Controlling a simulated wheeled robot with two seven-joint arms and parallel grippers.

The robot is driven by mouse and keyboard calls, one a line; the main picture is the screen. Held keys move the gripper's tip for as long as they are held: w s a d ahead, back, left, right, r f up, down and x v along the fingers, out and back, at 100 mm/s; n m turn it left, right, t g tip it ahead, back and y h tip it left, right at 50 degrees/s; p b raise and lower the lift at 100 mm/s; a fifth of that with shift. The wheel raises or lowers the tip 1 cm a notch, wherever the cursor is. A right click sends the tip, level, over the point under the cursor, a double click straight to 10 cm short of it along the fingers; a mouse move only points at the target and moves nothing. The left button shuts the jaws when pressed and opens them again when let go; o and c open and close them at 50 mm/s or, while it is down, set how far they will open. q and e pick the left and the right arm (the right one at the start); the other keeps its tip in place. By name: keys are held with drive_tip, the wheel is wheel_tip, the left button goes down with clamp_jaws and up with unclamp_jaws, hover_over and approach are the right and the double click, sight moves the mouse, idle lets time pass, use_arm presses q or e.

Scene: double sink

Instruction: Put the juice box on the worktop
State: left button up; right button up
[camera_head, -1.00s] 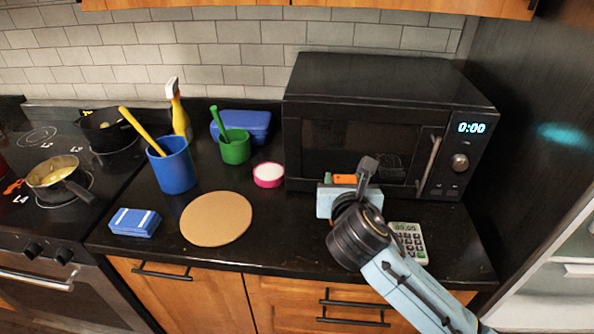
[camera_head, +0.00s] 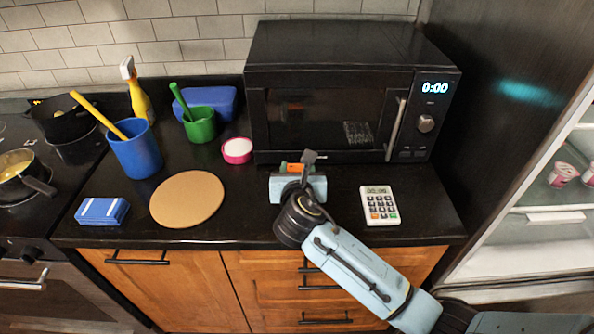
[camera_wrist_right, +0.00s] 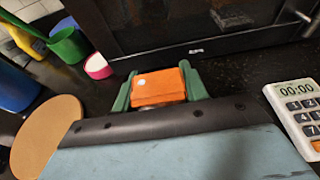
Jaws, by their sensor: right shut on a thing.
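The juice box is a small orange carton. It shows between the green fingers in the right wrist view (camera_wrist_right: 158,85) and as an orange patch in the head view (camera_head: 291,167). My right gripper (camera_head: 300,175) is shut on it, close in front of the microwave. The black worktop (camera_head: 240,205) lies below. I cannot tell whether the box touches it; its lower part is hidden by the gripper. My left gripper is not in view.
The microwave (camera_head: 330,115) stands behind the gripper. A calculator (camera_head: 380,205) lies to its right. A round cork mat (camera_head: 187,199), a pink-rimmed tub (camera_head: 237,151), a green cup (camera_head: 200,125), a blue cup (camera_head: 137,150) and a blue pack (camera_head: 102,211) are to the left.

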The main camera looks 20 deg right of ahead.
drive_tip(key=o, duration=1.1)
drive_tip(key=shift+f, duration=0.1)
drive_tip(key=shift+r, duration=0.2)
drive_tip(key=p+v, duration=0.1)
drive_tip(key=v, duration=1.1)
